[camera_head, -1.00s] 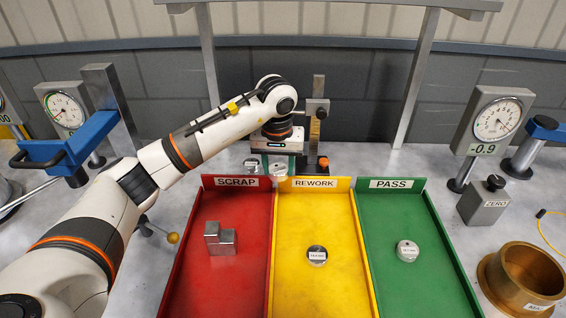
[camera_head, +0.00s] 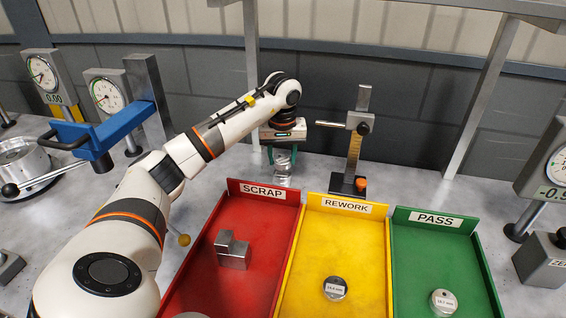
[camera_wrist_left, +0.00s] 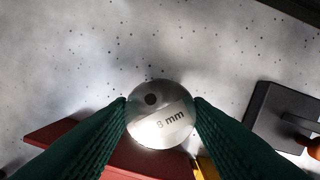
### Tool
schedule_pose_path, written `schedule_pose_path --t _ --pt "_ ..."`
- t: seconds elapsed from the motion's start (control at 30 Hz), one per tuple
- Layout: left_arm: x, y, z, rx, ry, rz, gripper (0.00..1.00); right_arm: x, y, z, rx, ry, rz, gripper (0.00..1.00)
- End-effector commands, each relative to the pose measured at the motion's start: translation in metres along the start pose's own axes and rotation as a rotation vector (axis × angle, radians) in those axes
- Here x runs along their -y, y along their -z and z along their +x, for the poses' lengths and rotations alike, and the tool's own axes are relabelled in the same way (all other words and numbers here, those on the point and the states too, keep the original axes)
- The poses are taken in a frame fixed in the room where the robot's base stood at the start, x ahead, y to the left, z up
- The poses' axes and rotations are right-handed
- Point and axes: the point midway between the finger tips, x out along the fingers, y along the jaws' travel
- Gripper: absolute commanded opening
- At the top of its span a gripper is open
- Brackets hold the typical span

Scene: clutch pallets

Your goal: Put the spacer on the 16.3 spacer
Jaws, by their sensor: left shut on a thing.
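My left gripper (camera_head: 283,158) is shut on a shiny metal spacer (camera_wrist_left: 160,115) beyond the red tray. In the left wrist view its round face lies between the green fingers, with a dark spot and a label partly reading "8 mm". In the head view, more shiny metal (camera_head: 283,181) shows just below the fingers; I cannot tell whether it is a separate spacer or touches the held one. A labelled spacer (camera_head: 335,288) lies in the yellow tray and another (camera_head: 443,302) in the green tray; their labels are too small to read surely. My right gripper is out of view.
The red SCRAP tray (camera_head: 190,278) holds a stepped metal block (camera_head: 232,252). The REWORK tray (camera_head: 318,255) and PASS tray (camera_head: 425,255) stand beside it. A height gauge (camera_head: 352,150) stands right of my gripper. A blue-armed stand (camera_head: 98,130) and dials are at left.

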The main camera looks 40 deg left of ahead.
Motion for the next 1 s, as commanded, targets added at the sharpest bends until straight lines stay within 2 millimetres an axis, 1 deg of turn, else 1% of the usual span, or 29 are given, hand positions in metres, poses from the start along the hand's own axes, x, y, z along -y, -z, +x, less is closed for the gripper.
schedule_pose_path --t 0.03,0.1,0.2,0.47,0.57,0.6,0.7,1.0 --pt "0.000 0.002 0.008 -0.004 -0.001 0.001 0.12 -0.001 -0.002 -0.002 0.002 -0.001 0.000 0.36" --pt "0.000 0.003 0.017 -0.002 0.000 0.000 0.12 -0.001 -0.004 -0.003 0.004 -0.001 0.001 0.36" --pt "0.000 0.003 0.024 -0.001 0.000 0.000 0.12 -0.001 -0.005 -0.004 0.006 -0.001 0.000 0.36" --pt "0.000 0.003 0.025 0.001 0.001 0.000 0.12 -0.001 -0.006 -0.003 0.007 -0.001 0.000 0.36" --pt "0.000 0.003 0.028 0.001 0.001 0.000 0.12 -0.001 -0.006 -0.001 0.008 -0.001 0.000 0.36" --pt "0.000 0.004 0.028 0.000 0.000 0.000 0.51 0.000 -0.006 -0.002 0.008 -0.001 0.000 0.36" --pt "0.000 0.004 0.028 0.000 0.000 0.000 0.66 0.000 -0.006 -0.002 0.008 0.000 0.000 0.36" --pt "0.000 0.004 0.026 -0.001 0.000 0.000 0.66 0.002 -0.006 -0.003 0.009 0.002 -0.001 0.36"
